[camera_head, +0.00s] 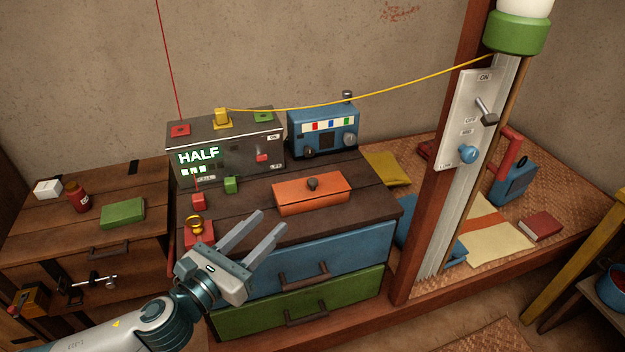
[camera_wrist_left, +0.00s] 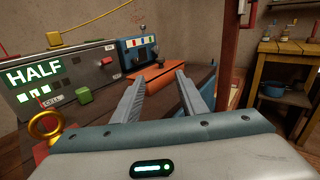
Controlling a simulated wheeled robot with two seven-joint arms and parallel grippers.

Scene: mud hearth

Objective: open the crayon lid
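The orange box (camera_head: 315,200) sits on the dark wooden top of the chest. It has a flat lid with a dark round knob (camera_head: 312,184), and the lid looks shut. I take this for the crayon lid, though no crayons show. In the left wrist view the orange box (camera_wrist_left: 167,83) is just beyond the fingertips, partly hidden by the right finger. My left gripper (camera_head: 269,219) is open and empty, in front and to the left of the box, pointing towards it and not touching it. My right gripper is not in view.
A grey control panel reading HALF (camera_head: 240,147) and a blue radio-like box (camera_head: 322,130) stand behind. A gold ring on a red block (camera_head: 198,236) is left of my gripper. A post (camera_head: 405,244) rises at the right. Blue (camera_head: 340,254) and green drawers are below.

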